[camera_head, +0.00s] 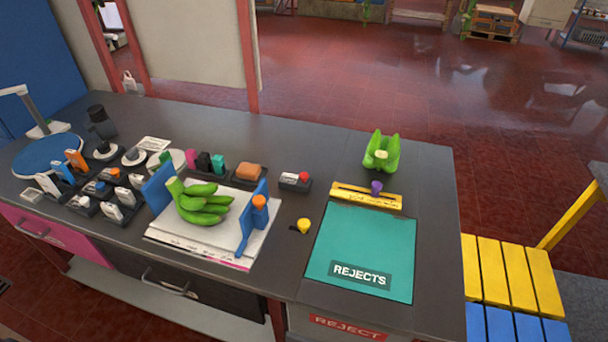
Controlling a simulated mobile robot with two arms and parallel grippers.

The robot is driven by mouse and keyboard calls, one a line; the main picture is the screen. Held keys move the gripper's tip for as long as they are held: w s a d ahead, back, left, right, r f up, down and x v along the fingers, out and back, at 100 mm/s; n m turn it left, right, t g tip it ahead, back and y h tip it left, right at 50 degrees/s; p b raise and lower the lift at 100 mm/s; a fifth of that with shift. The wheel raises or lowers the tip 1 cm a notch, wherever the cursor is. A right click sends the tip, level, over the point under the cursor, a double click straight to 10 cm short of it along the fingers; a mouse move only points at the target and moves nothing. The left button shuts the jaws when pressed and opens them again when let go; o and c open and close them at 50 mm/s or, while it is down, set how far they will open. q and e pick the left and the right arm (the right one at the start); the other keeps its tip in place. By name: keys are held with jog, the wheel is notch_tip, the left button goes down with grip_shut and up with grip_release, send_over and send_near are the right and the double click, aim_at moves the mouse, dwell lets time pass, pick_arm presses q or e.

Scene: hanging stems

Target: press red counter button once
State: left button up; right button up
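The red button (304,176) sits on the right end of a small dark counter box (291,186) with a pale display, on the dark worktop (330,150). The digits on the display are too small to read. The box stands behind and right of a bunch of green bananas (203,205). Nothing touches the button. Neither of my grippers shows in the head view.
The bananas lie on a white board (185,245) between two blue uprights (249,228). Several small tools crowd the left.

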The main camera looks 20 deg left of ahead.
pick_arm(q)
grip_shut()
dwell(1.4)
